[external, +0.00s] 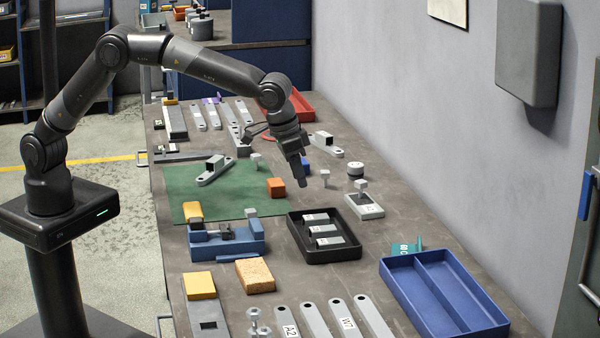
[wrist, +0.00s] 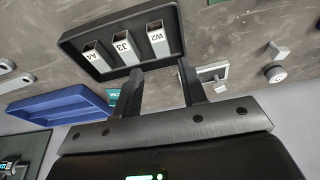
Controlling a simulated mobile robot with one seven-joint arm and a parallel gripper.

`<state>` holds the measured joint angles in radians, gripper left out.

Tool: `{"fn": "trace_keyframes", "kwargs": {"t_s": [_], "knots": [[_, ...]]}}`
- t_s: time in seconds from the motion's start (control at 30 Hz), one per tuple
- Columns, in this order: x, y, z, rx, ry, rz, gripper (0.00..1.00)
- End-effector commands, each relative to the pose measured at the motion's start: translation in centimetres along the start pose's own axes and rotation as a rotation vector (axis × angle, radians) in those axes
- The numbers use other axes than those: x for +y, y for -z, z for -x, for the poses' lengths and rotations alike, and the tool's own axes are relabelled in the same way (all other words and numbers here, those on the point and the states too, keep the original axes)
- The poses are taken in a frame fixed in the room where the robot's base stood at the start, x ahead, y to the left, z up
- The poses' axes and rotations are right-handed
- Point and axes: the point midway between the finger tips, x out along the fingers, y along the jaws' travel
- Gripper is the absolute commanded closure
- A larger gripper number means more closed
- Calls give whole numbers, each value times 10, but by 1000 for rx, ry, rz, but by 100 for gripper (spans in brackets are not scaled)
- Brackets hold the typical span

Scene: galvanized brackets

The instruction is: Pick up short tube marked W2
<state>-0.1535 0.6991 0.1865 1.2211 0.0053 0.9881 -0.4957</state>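The short tube marked W2 (wrist: 156,38) is a grey square tube with a white label. It lies in a black tray (wrist: 105,72) beside two similar tubes, J3 (wrist: 122,44) and A4 (wrist: 94,54). In the external view the black tray (external: 325,259) is mid-table, and the tube farthest from the camera (external: 316,217) appears to be W2. My gripper (external: 301,182) is above the table, beyond the tray and apart from it. In the wrist view my gripper (wrist: 160,70) has its two fingers spread, with nothing between them.
A blue two-part bin (external: 440,290) stands front right of the tray. A grey block with a peg (external: 364,206) is just right of it. A blue fixture (external: 228,240) and a sponge (external: 255,275) are to the left. An orange block (external: 276,187) lies on the green mat (external: 225,190).

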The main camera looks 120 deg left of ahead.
Motion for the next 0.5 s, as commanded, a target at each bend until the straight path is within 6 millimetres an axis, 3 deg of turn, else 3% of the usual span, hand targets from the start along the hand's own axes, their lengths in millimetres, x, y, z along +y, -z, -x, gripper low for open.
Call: {"fn": "trace_keyframes", "kwargs": {"t_s": [0.23,0.5], "knots": [[0,4,-23,-1,8,10,62],[0,4,-62,-2,7,9,62]]}}
